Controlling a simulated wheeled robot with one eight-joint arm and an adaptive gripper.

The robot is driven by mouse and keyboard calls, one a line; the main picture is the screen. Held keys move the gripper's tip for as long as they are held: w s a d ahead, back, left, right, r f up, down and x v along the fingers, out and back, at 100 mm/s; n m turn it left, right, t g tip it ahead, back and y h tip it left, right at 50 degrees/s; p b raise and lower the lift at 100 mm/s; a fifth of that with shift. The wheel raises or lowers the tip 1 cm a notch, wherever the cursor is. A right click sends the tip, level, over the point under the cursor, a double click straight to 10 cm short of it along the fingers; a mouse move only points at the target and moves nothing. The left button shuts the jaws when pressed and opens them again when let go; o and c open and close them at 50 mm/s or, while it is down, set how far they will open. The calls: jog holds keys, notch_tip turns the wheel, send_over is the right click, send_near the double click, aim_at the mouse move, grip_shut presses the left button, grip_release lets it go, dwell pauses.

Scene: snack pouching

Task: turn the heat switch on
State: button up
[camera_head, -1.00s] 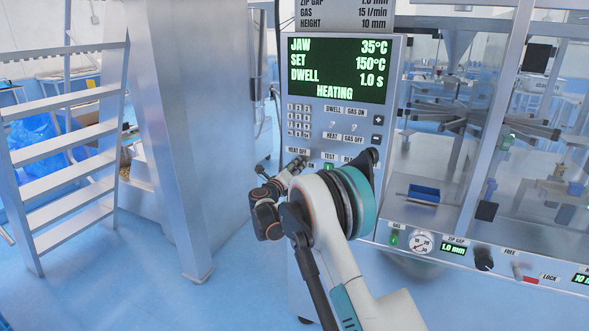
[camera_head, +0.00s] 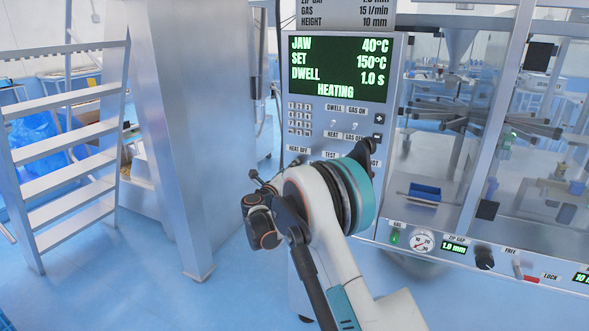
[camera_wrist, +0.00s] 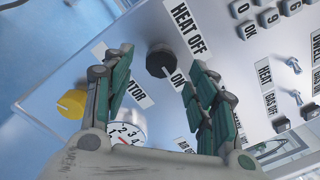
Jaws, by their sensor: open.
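The heat switch is a round black knob (camera_wrist: 160,60) on the grey panel in the wrist view, between the labels "HEAT OFF" and "ON". Its narrow end appears to point toward "ON". The display (camera_head: 338,68) reads JAW 40°C, SET 150°C and "HEATING". My gripper (camera_wrist: 158,64) is open and empty, its green fingers spread either side of the knob in the picture. In the head view my gripper (camera_head: 258,180) is apart from the panel, to its left.
Toggle switches (camera_wrist: 294,66) and a keypad (camera_wrist: 262,14) sit close by on the panel. A yellow knob (camera_wrist: 72,104) and a dial gauge (camera_wrist: 128,128) lie near my left finger. A steel column (camera_head: 190,130) and a ladder (camera_head: 65,150) stand left.

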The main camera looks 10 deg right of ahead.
jog(key=v, duration=0.7)
jog(key=shift+s, duration=0.3)
jog(key=shift+a, duration=0.15)
